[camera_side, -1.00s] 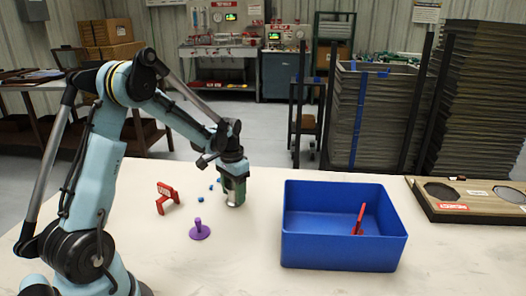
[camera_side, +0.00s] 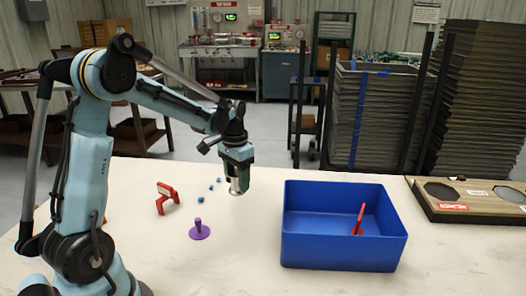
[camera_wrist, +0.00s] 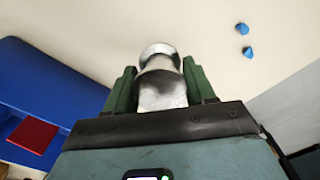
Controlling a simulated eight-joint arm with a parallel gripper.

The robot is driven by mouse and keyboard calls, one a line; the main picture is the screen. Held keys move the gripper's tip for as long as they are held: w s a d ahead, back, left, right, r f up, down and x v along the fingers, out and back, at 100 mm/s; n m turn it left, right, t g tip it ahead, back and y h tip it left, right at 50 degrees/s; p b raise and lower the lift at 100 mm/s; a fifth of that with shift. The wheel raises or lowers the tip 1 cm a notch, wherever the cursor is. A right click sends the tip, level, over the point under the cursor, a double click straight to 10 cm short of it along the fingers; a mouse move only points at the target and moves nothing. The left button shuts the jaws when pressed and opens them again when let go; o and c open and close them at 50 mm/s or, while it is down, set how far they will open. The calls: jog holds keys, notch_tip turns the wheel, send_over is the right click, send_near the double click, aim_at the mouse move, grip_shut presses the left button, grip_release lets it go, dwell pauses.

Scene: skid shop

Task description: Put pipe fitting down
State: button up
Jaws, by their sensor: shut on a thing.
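My gripper (camera_side: 238,180) is shut on a shiny metal pipe fitting (camera_side: 238,188). In the side view it holds the fitting above the white table, left of the blue bin. In the wrist view the fitting (camera_wrist: 161,80) sits between the two green fingers of my gripper (camera_wrist: 160,88), its rounded end pointing away from the wrist. The part between the fingers is partly hidden in the side view.
A blue bin (camera_side: 340,250) with a red object (camera_side: 359,218) inside stands right of my gripper. A red bracket-like piece (camera_side: 166,197), a purple peg on a disc (camera_side: 199,232) and small blue pieces (camera_side: 202,202) lie to the left. A wooden board (camera_side: 468,208) lies far right.

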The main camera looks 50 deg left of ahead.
jog(key=d+r, duration=0.5)
jog(key=d, duration=0.4)
jog(key=s+a+n, duration=0.3)
jog(key=a+n, duration=0.5)
jog(key=a, duration=0.4)
jog(key=s+a+n, duration=0.3)
jog(key=a+n, duration=0.5)
jog(key=a, duration=0.3)
jog(key=shift+n, duration=0.3)
jog(key=s+a+f, duration=0.1)
jog(key=a+f, duration=0.1)
jog(key=a, duration=0.1)
jog(key=s+a+f, duration=0.2)
jog(key=a, duration=0.2)
jog(key=s+a+f, duration=0.1)
jog(key=s+a, duration=0.1)
jog(key=a, duration=0.1)
jog(key=shift+a+f, duration=0.25)
jog(key=shift+f, duration=0.15)
jog(key=shift+s+a+f, duration=0.15)
jog(key=shift+a+f, duration=0.15)
jog(key=shift+f, duration=1.85)
jog(key=shift+f, duration=0.1)
jog(key=o, duration=1.2)
jog(key=shift+o, duration=0.2)
